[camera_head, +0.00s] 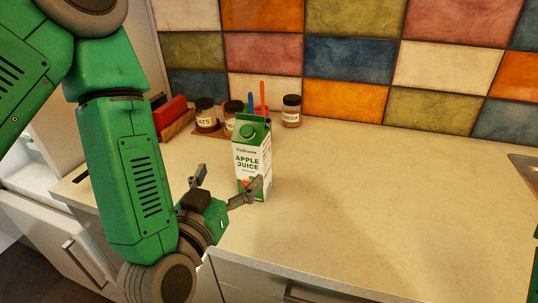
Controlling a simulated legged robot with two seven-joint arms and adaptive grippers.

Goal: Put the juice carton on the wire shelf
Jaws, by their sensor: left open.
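The juice carton (252,157), white and green with "APPLE JUICE" on it and a green cap, stands upright on the beige counter. My left gripper (228,182) is open in front of the carton, toward its lower left. One finger overlaps the carton's lower front in the picture; I cannot tell whether it touches. The other finger is left of the carton, with nothing between the fingers. I cannot make out a wire shelf. My right gripper is not in view.
Behind the carton stand labelled jars (205,112), a cocoa jar (291,110), and blue and red upright items. A red item (170,112) sits in a wooden holder at the left. The counter (400,190) is clear to the right, up to a metal sink edge (524,166).

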